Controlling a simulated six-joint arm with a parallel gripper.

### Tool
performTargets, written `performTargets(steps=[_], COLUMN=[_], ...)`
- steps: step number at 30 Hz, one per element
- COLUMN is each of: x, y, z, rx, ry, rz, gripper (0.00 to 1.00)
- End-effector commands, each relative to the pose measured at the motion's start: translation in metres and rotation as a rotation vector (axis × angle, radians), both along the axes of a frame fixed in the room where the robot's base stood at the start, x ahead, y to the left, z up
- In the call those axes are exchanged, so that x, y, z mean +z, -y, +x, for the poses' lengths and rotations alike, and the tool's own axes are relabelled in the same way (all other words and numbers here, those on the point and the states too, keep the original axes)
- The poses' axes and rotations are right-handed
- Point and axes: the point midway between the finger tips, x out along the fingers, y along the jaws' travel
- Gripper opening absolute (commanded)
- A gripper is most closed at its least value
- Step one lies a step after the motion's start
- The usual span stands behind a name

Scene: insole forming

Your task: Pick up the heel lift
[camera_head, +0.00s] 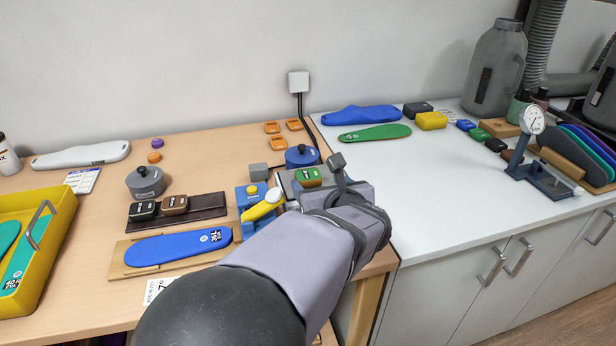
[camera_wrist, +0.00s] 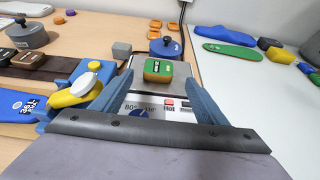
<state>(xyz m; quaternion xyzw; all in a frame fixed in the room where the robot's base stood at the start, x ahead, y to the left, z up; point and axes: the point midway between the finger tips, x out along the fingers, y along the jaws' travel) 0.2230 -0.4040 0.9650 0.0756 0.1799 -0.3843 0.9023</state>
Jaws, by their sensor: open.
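A small green block with a brownish rim and a dark label, which looks like the heel lift (camera_wrist: 158,71), sits on a grey plate (camera_wrist: 185,70) in the wrist view. The block also shows in the head view (camera_head: 308,176), just beyond my gripper. My gripper (camera_wrist: 151,80) is open, its two blue fingers spread to either side of the block's line. The block lies ahead between the fingertips, and I see no contact. The plate belongs to a heater with a "Hot" light and a dial (camera_wrist: 140,112), partly hidden by my gripper.
A blue clamp with a yellow lever (camera_head: 262,204) stands close left of my gripper. A blue round pot (camera_head: 301,156) and a grey cube (camera_head: 259,171) stand behind. Black and brown blocks lie on a dark tray (camera_head: 205,212). The white counter (camera_head: 430,190) at right has clear room.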

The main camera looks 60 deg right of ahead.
Motion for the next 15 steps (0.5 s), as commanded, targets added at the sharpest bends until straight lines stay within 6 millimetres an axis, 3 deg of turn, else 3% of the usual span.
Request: performTargets(steps=[15], x=[-0.013], y=[0.019], z=[0.022], rx=[0.001], ry=[0.001], rz=[0.003], gripper=[0.67])
